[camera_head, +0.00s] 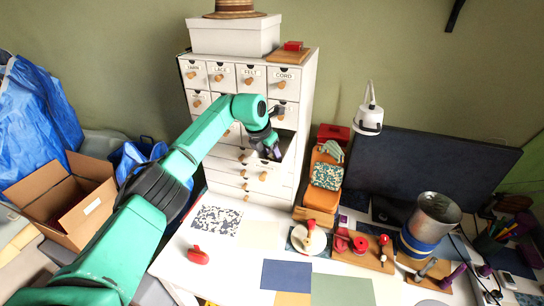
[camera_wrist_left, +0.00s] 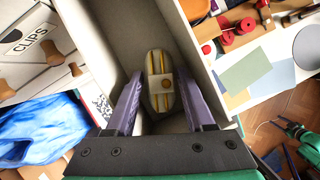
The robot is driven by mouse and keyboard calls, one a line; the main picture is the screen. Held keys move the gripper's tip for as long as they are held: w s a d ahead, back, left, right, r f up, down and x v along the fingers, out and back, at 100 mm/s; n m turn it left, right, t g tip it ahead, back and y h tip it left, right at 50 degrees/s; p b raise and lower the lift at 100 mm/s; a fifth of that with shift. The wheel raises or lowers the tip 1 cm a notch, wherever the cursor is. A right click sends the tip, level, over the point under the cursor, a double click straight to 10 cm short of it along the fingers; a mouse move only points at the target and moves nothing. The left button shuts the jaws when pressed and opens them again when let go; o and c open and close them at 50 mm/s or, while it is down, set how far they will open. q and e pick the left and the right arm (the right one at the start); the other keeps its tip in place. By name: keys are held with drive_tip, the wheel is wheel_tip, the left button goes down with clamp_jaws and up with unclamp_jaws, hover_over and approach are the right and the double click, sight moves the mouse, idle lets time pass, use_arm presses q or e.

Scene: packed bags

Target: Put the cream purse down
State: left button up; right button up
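A gap shows between the purse and each finger. In the head view my left gripper (camera_head: 275,153) is at the open drawer of the white cabinet (camera_head: 300,110), and the purse is hidden. My right gripper cannot be made out clearly.
The drawer walls are close around my fingers. A cardboard box (camera_head: 100,205) and blue bags stand at the left. An orange bag (camera_head: 318,202), spools on a wooden board (camera_head: 362,256) and a metal bucket (camera_head: 432,215) are on the white table. Flat sheets cover its front.

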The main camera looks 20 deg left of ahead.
use_arm(q)
drive_tip(key=shift+r, duration=0.1)
drive_tip(key=shift+s+a+r+b, duration=0.1)
drive_tip(key=shift+s+r+b, duration=0.05)
drive_tip(key=shift+r+b, duration=0.2)
drive_tip(key=b+v, duration=0.3)
drive_tip(key=v, duration=0.8)
drive_tip(key=shift+s, duration=0.15)
